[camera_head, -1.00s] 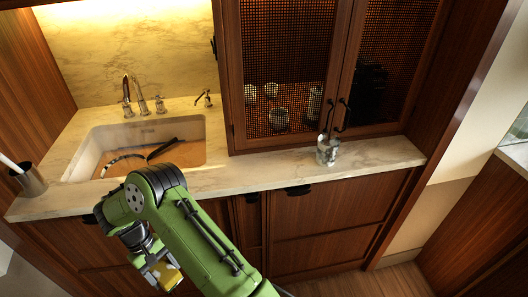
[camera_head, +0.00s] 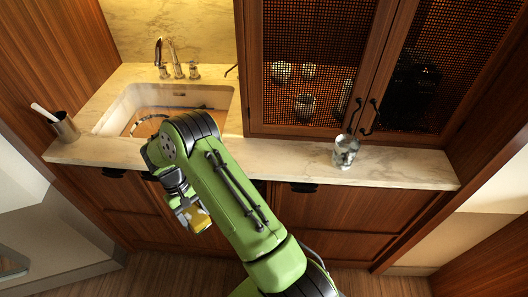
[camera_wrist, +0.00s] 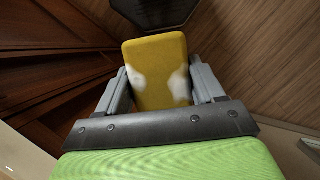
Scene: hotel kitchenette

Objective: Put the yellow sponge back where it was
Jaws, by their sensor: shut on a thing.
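The yellow sponge (camera_wrist: 156,68) is held between the two fingers of my gripper (camera_wrist: 160,88) in the wrist view, with pale patches on its sides by the fingers. In the head view the sponge (camera_head: 201,220) shows below the end of my arm, and my gripper (camera_head: 192,212) is shut on it. It is in the air in front of the lower cabinets, below the counter edge and clear of any surface. The sink (camera_head: 215,98) is behind my arm, which hides part of its front.
The marble counter (camera_head: 400,166) runs along the wall. A holder with a white stick (camera_head: 65,126) stands at the left end. A faucet (camera_head: 175,60) rises behind the sink. Floor is free in front.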

